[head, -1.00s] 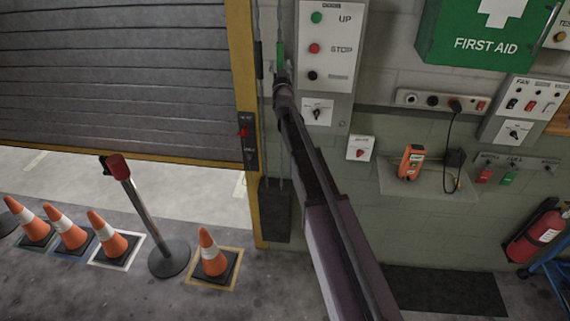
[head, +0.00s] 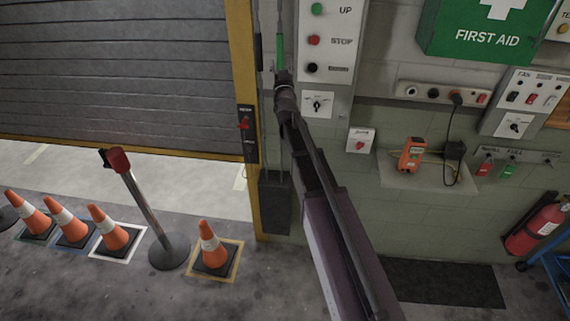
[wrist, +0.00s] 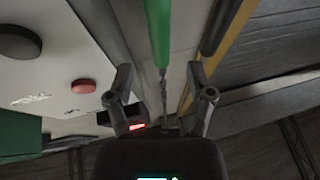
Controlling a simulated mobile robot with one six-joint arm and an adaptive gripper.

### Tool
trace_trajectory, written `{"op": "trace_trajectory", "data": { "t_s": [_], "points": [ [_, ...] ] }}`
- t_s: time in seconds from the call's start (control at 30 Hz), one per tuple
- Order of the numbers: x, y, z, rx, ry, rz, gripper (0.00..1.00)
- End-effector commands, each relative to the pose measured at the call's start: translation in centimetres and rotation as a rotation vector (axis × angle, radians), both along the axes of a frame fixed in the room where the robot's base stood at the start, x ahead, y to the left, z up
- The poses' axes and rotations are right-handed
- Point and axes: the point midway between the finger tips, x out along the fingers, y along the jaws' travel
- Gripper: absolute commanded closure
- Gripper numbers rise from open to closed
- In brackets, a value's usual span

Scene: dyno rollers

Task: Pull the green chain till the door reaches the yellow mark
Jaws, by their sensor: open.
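The green sleeve (head: 280,46) on the chain hangs at the right of the door frame, and its lower end shows in the wrist view (wrist: 159,30). My gripper (head: 283,76) is just below the sleeve in the head view. In the wrist view my gripper (wrist: 163,98) is open, with a finger on each side of the thin chain (wrist: 164,88); neither finger appears to touch it. The grey roller door (head: 110,90) is partly raised, with a gap above the floor. I cannot make out a separate yellow mark against the yellow door frame (head: 241,70).
A second line with a black sleeve (head: 258,50) hangs just left. The control panel (head: 345,50) stands close on the right. A dark box (head: 274,205) sits below the chains. Orange cones (head: 210,242) and a barrier post (head: 145,205) stand before the door.

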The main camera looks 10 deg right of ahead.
Motion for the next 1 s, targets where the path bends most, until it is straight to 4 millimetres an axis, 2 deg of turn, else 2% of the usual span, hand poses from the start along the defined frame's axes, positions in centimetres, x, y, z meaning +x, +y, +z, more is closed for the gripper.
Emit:
{"op": "trace_trajectory", "data": {
  "t_s": [0.03,0.1,0.5,0.67,1.0],
  "points": [
    [-1.1,0.1,-0.6,0.000,0.000,0.000,0.31],
    [-2.0,0.2,-1.0,0.000,0.000,0.000,0.31],
    [-6.7,0.6,-2.9,0.000,0.000,0.000,0.31],
    [-6.4,0.9,-4.6,-0.004,0.083,0.029,0.31],
    [-7.2,1.6,-8.9,-0.008,0.265,0.083,0.31]
  ]
}}
